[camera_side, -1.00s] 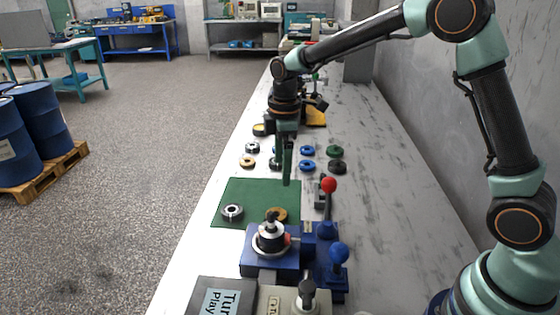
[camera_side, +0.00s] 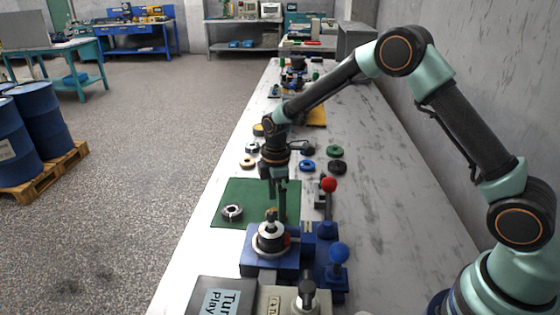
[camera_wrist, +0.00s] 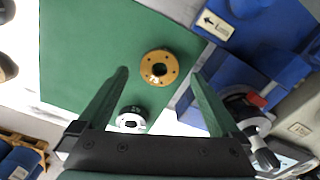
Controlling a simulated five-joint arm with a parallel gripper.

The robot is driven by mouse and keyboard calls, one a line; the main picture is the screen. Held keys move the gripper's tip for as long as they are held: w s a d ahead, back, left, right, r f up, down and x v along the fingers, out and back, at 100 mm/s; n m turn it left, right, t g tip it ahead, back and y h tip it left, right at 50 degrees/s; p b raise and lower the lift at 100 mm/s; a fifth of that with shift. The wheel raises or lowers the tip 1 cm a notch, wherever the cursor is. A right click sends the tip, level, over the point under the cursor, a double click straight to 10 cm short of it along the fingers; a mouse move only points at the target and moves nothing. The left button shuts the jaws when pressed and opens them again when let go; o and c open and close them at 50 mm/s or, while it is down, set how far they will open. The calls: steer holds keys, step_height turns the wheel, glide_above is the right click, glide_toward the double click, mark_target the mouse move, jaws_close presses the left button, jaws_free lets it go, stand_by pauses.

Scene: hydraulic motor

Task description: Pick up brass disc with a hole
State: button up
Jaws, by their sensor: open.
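The brass disc (camera_wrist: 159,68) with small holes around a dark central hole lies flat on the green mat (camera_wrist: 95,45). In the side view only a bit of the brass disc (camera_side: 271,211) shows behind the black knob of the blue fixture. My gripper (camera_wrist: 160,74) is open and empty, and the disc appears between its two green fingertips in the wrist view. In the side view my gripper (camera_side: 278,200) points down over the mat near the disc. The exact height above the disc is hard to tell.
A silver ring (camera_side: 232,211) lies on the mat to the left. A blue fixture (camera_side: 268,262) with a black knob stands close in front of the disc. Red (camera_side: 329,185) and blue (camera_side: 339,252) ball levers stand at right. Several discs lie behind the mat.

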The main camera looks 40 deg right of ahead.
steer(key=shift+f, duration=1.35)
jaws_close()
steer(key=shift+r, duration=0.2)
step_height(320, 180, up, 20)
steer(key=shift+f, duration=0.15)
steer(key=shift+r, duration=0.8)
